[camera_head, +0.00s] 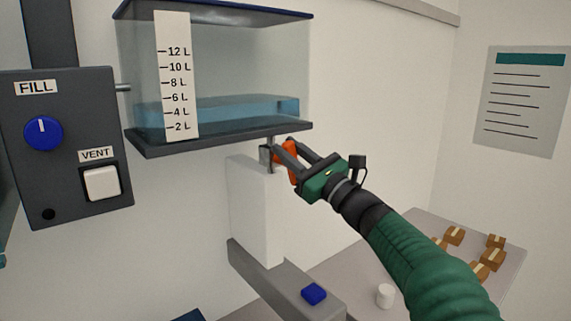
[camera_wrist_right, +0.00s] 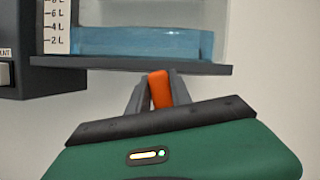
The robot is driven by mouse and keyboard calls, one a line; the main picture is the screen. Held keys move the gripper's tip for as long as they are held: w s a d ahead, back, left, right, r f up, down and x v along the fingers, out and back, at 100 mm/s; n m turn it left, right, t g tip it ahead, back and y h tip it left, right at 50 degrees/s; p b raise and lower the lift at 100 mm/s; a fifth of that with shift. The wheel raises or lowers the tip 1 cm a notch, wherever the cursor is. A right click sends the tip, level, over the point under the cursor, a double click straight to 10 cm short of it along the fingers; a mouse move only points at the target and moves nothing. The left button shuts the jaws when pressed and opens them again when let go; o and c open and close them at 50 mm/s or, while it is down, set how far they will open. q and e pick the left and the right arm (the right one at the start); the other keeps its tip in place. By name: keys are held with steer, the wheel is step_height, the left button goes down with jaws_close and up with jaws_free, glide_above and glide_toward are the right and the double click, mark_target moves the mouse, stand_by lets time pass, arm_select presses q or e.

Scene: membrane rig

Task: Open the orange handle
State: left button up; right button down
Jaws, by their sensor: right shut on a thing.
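The orange handle (camera_head: 291,160) is on the fitting below the clear water tank (camera_head: 225,80), near the tank's lower right. My right gripper (camera_head: 283,153) comes in from the lower right and is shut on the handle. In the right wrist view the orange handle (camera_wrist_right: 160,90) stands upright between the two grey fingers (camera_wrist_right: 159,95), just under the tank's base. The fingers hide part of the handle. The tank holds blue water at about the 4 to 6 L marks. My left gripper is not in view.
A dark panel (camera_head: 70,190) with a blue FILL knob (camera_head: 43,133) and a white VENT switch (camera_head: 102,183) is at left. A white block (camera_head: 255,210) stands below the valve on a grey ledge with a blue button (camera_head: 314,293). Small brown boxes (camera_head: 491,259) lie on a table at right.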

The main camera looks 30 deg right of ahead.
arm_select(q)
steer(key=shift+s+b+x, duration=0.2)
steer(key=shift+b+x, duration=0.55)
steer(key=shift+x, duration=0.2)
arm_select(e)
steer(key=shift+w+d+f+m+h, duration=0.2)
steer(key=shift+m+h, duration=0.35)
steer(key=shift+m, duration=0.4)
steer(key=shift+s+d+f+m+h, duration=0.1)
steer(key=shift+d+m+h, duration=0.15)
steer(key=shift+m+h, duration=0.5)
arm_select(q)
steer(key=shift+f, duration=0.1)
arm_select(e)
steer(key=shift+m, duration=0.3)
steer(key=c, duration=1.6)
jaws_free()
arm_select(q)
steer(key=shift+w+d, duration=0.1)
arm_select(e)
steer(key=o, duration=0.4)
steer(key=shift+w+r, duration=0.15)
steer(key=shift+o, duration=0.2)
